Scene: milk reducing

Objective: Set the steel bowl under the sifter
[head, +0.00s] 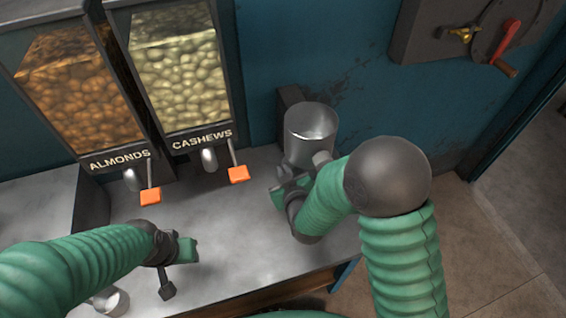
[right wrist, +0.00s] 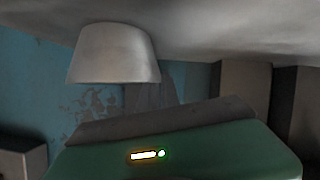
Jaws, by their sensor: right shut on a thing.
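A wide-mouthed, tapered steel vessel (head: 310,122) stands against the blue wall, in front of a dark block. It looks like the sifter. It also seems to show inverted in the right wrist view (right wrist: 114,53). My right gripper (head: 290,184) is low beside this vessel, at its front left. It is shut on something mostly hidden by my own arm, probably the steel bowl. A small grey rounded part shows just below the vessel; I cannot tell whether it is the bowl's rim. My left gripper (head: 178,270) is over the counter's front left; its jaw opening is unclear.
Almond (head: 78,95) and cashew (head: 180,75) dispensers with orange levers stand left along the wall. A small steel cup (head: 112,301) is by my left arm. The middle of the counter (head: 225,225) is clear. A wall box with a red crank (head: 505,40) is upper right.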

